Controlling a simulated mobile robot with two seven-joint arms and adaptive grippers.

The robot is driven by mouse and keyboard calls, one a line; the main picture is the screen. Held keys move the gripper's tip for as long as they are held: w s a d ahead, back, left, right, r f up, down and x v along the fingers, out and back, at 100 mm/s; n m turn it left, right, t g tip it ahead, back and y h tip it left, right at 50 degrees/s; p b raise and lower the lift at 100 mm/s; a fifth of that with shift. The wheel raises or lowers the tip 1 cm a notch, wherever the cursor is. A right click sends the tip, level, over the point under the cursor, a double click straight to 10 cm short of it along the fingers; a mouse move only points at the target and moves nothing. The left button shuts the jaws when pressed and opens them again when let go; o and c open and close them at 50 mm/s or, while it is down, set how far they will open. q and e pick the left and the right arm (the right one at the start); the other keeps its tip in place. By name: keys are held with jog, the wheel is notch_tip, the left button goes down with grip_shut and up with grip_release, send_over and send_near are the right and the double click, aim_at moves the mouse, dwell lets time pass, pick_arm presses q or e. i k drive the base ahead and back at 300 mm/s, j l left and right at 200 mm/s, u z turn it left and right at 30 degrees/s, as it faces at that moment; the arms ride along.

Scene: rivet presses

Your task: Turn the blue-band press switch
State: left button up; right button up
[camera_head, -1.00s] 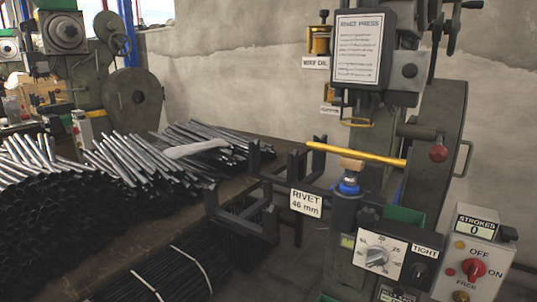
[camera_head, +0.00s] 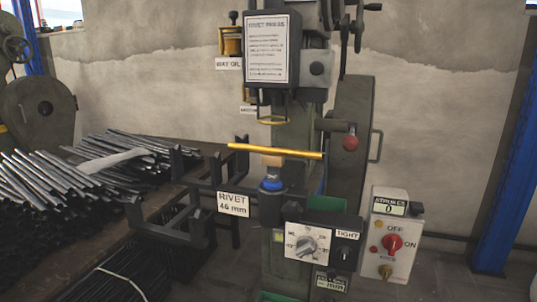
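The rivet press (camera_head: 345,150) stands right of centre, with a blue band (camera_head: 271,185) around the post under its yellow bar (camera_head: 275,151). A light grey switch box (camera_head: 383,262) at its lower right carries a red rotary switch (camera_head: 392,244) with OFF above it and ON to its right. The switch's exact pointing is too small to tell. A counter (camera_head: 389,206) on top of the box reads STROKES 0. Neither of my grippers shows in this view.
A dial panel (camera_head: 305,244) and a TIGHT knob (camera_head: 345,253) sit left of the switch box. Metal tubes (camera_head: 50,180) pile up on the left by a black rack (camera_head: 160,225). A blue post (camera_head: 505,190) stands at the right. Floor between box and post looks clear.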

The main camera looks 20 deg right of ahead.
aim_at(392, 243)
jog(key=z, duration=1.3)
